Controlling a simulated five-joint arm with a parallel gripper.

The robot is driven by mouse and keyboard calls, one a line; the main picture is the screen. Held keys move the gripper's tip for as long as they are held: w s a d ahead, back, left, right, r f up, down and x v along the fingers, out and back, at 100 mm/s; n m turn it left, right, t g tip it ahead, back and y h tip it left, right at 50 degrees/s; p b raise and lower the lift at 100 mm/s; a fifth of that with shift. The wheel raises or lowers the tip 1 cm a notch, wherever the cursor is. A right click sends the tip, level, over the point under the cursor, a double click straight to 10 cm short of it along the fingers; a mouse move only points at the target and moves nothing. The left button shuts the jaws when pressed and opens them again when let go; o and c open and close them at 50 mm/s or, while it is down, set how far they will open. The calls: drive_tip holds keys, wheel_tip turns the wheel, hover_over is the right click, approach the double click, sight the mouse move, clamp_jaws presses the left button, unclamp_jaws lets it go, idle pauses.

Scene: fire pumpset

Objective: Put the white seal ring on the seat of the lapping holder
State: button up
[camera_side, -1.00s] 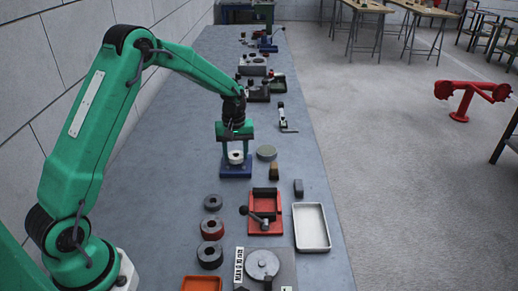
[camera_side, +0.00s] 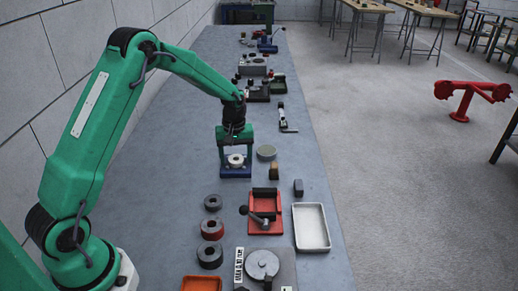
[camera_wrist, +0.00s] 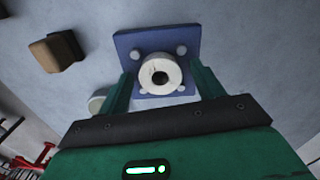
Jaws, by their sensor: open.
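The white seal ring (camera_side: 236,160) lies on the blue lapping holder (camera_side: 235,174) in the side view. In the wrist view the ring (camera_wrist: 160,73) is near the middle of the holder's square blue plate (camera_wrist: 188,38), among small pale studs, with its dark bore showing. My gripper (camera_side: 235,164) points down over the holder, fingers apart on either side of the ring. In the wrist view the fingers of my gripper (camera_wrist: 159,70) stand clear of the ring with gaps on both sides. The seat under the ring is hidden.
A grey-green disc (camera_side: 267,152) and a small brown block (camera_side: 273,172) stand right of the holder. Several dark rings (camera_side: 212,228), a red clamp fixture (camera_side: 265,215) and a white tray (camera_side: 311,228) lie nearer. The bench left of the holder is clear.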

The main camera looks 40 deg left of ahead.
sight(236, 160)
wheel_tip(236, 160, up, 12)
drive_tip(key=shift+r, duration=0.15)
idle(0.7)
drive_tip(key=shift+r, duration=0.1)
idle(0.4)
drive_tip(key=s+d+r+m+t, duration=0.3)
drive_tip(key=s+d+r+m, duration=0.3)
drive_tip(key=s+r, duration=0.6)
drive_tip(key=s+d+f+m+t, duration=0.1)
drive_tip(key=s+d+m, duration=0.1)
drive_tip(key=s, duration=0.6)
drive_tip(key=s+d+f+m+t, duration=0.1)
drive_tip(key=s+d+m, duration=0.1)
drive_tip(key=s, duration=0.5)
drive_tip(key=shift+s+d+m+t, duration=0.2)
drive_tip(key=shift+s+m+t, duration=0.1)
drive_tip(key=shift+s, duration=0.05)
